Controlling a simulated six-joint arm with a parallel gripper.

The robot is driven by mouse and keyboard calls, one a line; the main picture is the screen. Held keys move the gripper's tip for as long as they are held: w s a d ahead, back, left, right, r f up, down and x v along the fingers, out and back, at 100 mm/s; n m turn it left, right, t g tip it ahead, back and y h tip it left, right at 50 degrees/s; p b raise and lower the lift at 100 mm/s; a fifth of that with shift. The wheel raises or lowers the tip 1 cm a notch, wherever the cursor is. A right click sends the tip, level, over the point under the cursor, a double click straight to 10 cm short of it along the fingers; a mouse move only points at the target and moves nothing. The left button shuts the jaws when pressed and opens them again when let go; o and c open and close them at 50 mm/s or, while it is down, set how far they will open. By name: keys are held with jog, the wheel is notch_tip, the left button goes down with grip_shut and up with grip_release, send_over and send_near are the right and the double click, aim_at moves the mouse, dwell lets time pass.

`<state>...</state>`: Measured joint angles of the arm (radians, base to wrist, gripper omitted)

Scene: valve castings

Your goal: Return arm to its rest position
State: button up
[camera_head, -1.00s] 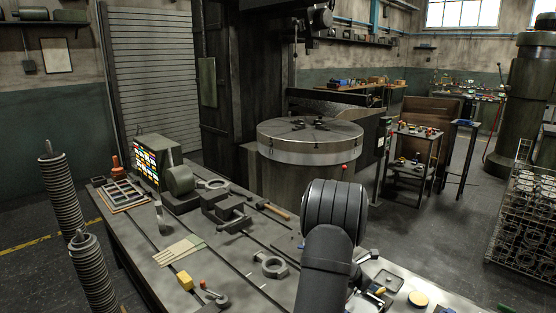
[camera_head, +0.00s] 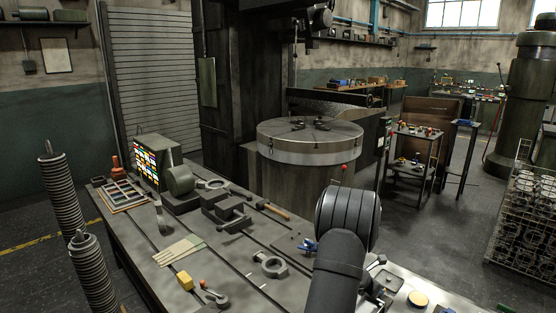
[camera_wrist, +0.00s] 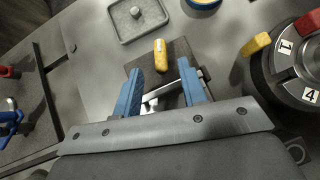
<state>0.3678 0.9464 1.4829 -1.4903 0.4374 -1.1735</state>
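My gripper (camera_wrist: 160,72) shows in the wrist view with two blue fingers spread apart and no object clearly held between them. A small yellow piece (camera_wrist: 160,54) lies on a dark plate just beyond the fingertips. In the head view my dark arm reaches over the right front of the bench (camera_head: 228,263) and hides the gripper.
A shallow grey tray (camera_wrist: 155,35) with a knobbed part lies ahead of the fingers. A round numbered dial (camera_wrist: 283,72) stands at the right. A blue-handled tool (camera_head: 308,246) lies left of the arm. A rotary table (camera_head: 310,150) stands behind.

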jog(key=s+a+r, duration=0.1)
jog(key=a+r, duration=0.2)
jog(key=a, duration=0.2)
jog(key=s+a+r+y, duration=0.1)
jog(key=s+a+r, duration=0.1)
jog(key=a, duration=0.3)
jog(key=shift+s+a+r+g, duration=0.15)
jog(key=shift+s+r+g, duration=0.15)
jog(key=shift+r, duration=0.4)
jog(key=shift+r, duration=0.1)
jog(key=shift+h, duration=0.5)
jog(key=d+f, duration=0.1)
jog(key=d, duration=0.1)
jog(key=w+d+f, duration=0.1)
jog(key=d+f, duration=0.1)
jog(key=d, duration=0.1)
jog(key=w+d+f, duration=0.1)
jog(key=d, duration=0.2)
jog(key=shift+w+d+f, duration=0.15)
jog(key=shift+w+f, duration=0.05)
jog(key=shift+x, duration=0.85)
jog(key=shift+r, duration=0.1)
